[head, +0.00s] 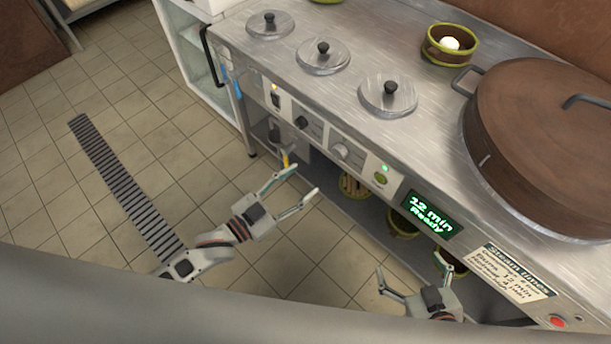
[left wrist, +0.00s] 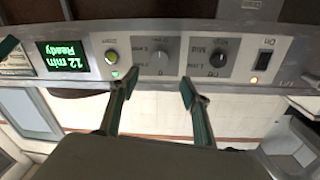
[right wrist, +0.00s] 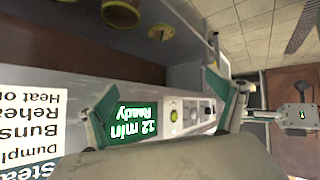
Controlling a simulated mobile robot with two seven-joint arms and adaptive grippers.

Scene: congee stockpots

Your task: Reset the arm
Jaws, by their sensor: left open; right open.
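My left gripper (head: 304,180) is open and empty in the head view, in front of the steel counter's control panel (head: 341,150). In the left wrist view its two fingers (left wrist: 159,78) are spread below the knobs, with nothing between them. My right gripper (head: 409,263) is open and empty in the head view, low in front of the counter near the steam times label (head: 515,272). In the right wrist view its fingers (right wrist: 160,82) stand wide apart, with the green display (right wrist: 137,124) seen between them. My left arm (right wrist: 292,117) also shows there.
The counter holds several lidded wells (head: 322,57), a green-rimmed bowl (head: 450,45) with a white item, and a large brown lidded pot (head: 545,140). Baskets (head: 403,222) sit on the shelf beneath. The tiled floor (head: 130,90) at left is open, with a slatted grate (head: 125,185).

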